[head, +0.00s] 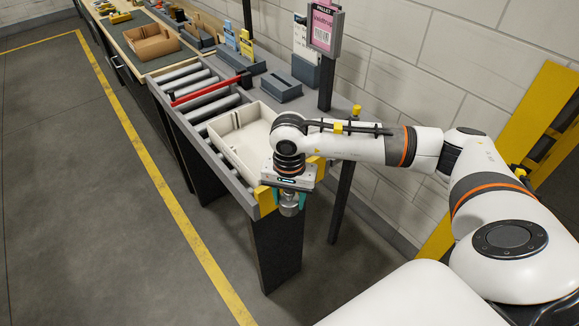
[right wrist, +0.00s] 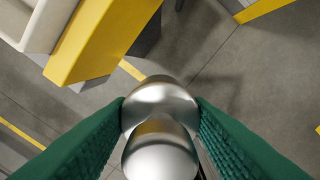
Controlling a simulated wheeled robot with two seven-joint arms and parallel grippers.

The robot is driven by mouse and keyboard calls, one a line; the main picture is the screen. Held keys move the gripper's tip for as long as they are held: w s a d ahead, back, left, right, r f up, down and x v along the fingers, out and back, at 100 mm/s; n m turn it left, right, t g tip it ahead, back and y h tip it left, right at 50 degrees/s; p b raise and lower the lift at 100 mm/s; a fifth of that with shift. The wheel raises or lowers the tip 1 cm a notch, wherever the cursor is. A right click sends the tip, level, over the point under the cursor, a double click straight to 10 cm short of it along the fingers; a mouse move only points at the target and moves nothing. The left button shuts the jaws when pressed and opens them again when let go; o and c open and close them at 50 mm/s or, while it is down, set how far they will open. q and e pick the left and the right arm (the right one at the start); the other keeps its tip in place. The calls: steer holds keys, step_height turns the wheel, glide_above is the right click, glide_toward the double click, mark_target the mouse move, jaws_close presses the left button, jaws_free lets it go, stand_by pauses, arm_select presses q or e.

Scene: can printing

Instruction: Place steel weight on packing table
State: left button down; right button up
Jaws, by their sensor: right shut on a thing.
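The steel weight (right wrist: 160,105) is a shiny rounded metal piece with a knob on top, held between the green finger pads of my right gripper (right wrist: 160,125) in the right wrist view. In the head view, the right gripper (head: 290,198) points down just off the near end of the roller conveyor, and the weight (head: 288,210) shows small below it. The weight hangs over the floor, beside the yellow end block. I cannot tell which surface is the packing table; a bench (head: 128,20) with a dark mat stands at the far upper left. My left gripper is not in view.
A cream tray (head: 225,152) lies on the roller conveyor (head: 180,75) near its end, behind my right gripper. A red bar (head: 205,91) crosses the rollers. A cardboard box (head: 152,46) sits on the far bench. A sign post (head: 325,90) stands by the wall. Floor at left is clear.

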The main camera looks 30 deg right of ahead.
steer(key=s+a+f+n, duration=0.7)
steer(key=s+f+n, duration=0.1)
steer(key=s+n, duration=0.1)
steer(key=shift+s+a+f+n, duration=0.2)
steer(key=shift+s+a+n, duration=0.15)
steer(key=shift+s, duration=0.35)
steer(key=shift+w, duration=0.1)
